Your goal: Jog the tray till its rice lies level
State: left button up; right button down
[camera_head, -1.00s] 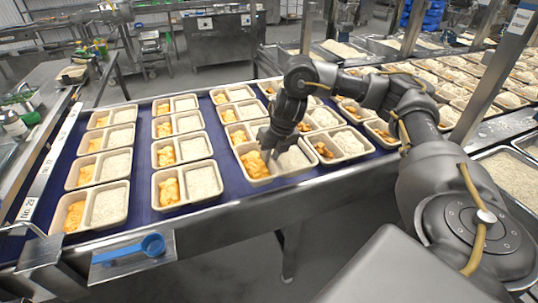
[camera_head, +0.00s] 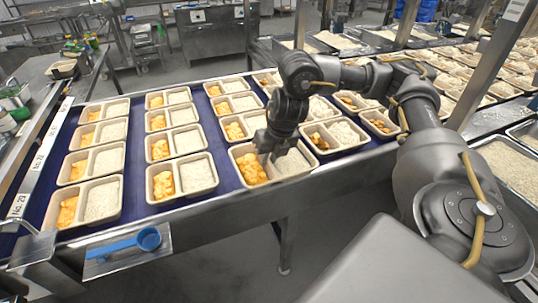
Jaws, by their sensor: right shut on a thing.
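A two-compartment tray (camera_head: 271,183) lies on the blue conveyor belt (camera_head: 139,197) at its near edge. Its left compartment holds yellow-orange food (camera_head: 251,168). Its right compartment holds white rice (camera_head: 294,163), partly hidden by my gripper, so I cannot tell how level it is. My right gripper (camera_head: 269,160) points down over the tray's middle and is shut on the tray, at about the divider between the compartments. The fingertips are small and partly hidden. My left gripper is not in view.
Several similar trays stand in rows on the belt, close to the left (camera_head: 181,178) and right (camera_head: 336,135) of this tray. A blue scoop (camera_head: 148,239) rests on a metal shelf at the front left. A metal rail edges the belt.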

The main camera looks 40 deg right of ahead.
jog(key=shift+f+b, duration=2.3)
jog(key=shift+f, duration=1.05)
jog(key=shift+s+a+f+b, duration=0.1)
jog(key=shift+s+f+b, duration=0.25)
jog(key=shift+f+b, duration=0.15)
jog(key=c, duration=2.2)
grip_release()
jog(key=shift+f, duration=0.3)
